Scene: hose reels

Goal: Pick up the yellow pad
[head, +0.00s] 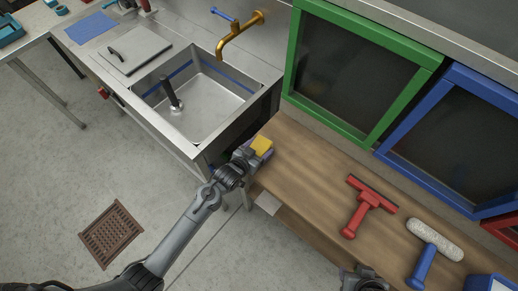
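The yellow pad (262,145) is at the left end of the wooden bench, close to the sink unit's corner. My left gripper (252,153) is right at the pad, and its fingers cover part of the pad's near side. Something purple shows just beside the fingers, too small to make out. I cannot tell whether the fingers are closed on the pad or only around or beside it. My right gripper (364,279) shows only partly at the bottom edge, and its fingers are not clear.
A steel sink (205,105) with a brass tap (238,36) stands left of the wooden bench (300,165). A red squeegee (366,204) and a blue-handled roller (430,250) lie further right on the bench. Green (290,50) and blue (402,125) frames stand behind.

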